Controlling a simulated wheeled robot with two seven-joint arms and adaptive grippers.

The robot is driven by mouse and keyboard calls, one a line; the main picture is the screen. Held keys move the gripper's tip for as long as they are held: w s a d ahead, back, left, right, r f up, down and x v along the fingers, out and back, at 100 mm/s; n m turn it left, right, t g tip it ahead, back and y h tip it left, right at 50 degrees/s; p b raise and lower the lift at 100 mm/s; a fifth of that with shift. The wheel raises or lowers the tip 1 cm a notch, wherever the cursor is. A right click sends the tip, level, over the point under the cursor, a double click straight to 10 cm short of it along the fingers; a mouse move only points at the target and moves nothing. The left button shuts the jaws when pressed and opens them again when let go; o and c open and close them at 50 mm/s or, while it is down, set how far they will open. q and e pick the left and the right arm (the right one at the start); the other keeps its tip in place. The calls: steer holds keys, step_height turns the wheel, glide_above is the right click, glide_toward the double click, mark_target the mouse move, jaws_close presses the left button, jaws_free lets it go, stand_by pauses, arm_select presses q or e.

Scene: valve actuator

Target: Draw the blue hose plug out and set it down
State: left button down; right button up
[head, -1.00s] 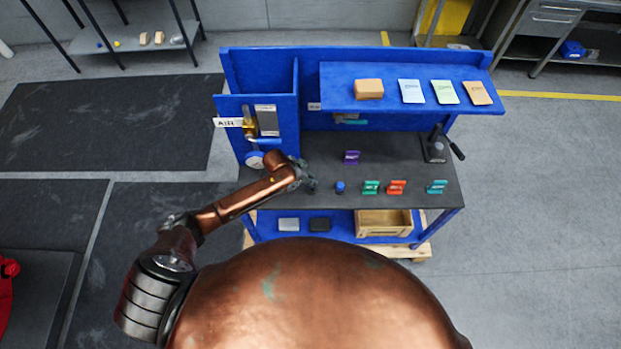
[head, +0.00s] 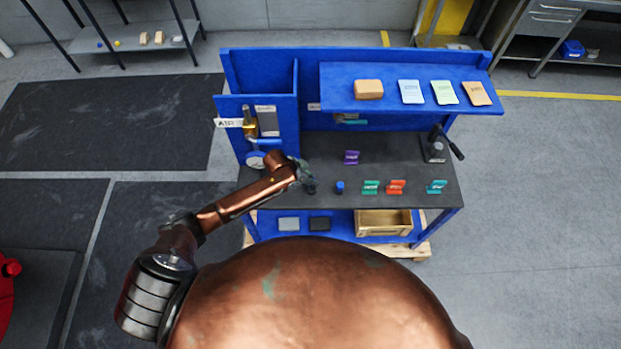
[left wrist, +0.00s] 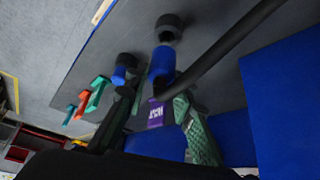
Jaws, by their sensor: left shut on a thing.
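The blue hose plug (left wrist: 162,64) shows in the left wrist view, with a black hose (left wrist: 225,45) running from it to the upper right. My left gripper (left wrist: 160,97) is shut on it, with one greenish finger on each side. A black round fitting (left wrist: 169,25) lies in line beyond the plug, with a narrow dark part between them. I cannot tell whether the plug is still seated. In the head view my left gripper (head: 305,174) is over the left front of the bench top, and the plug is hidden there. My right gripper is not in view.
A second blue-and-black fitting (head: 340,187) stands just right of my left gripper. Green (head: 371,187), red (head: 396,187) and teal (head: 437,187) pieces line the bench front, with a purple piece (head: 351,157) behind. A lever (head: 438,147) stands at right. The bench top (head: 400,160) has free room between.

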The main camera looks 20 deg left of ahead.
arm_select(q)
steer(key=shift+f+b, duration=0.9)
steer(key=shift+f, duration=0.75)
steer(key=c, duration=1.6)
jaws_free()
steer(key=v, duration=1.2)
steer(key=shift+a, duration=0.1)
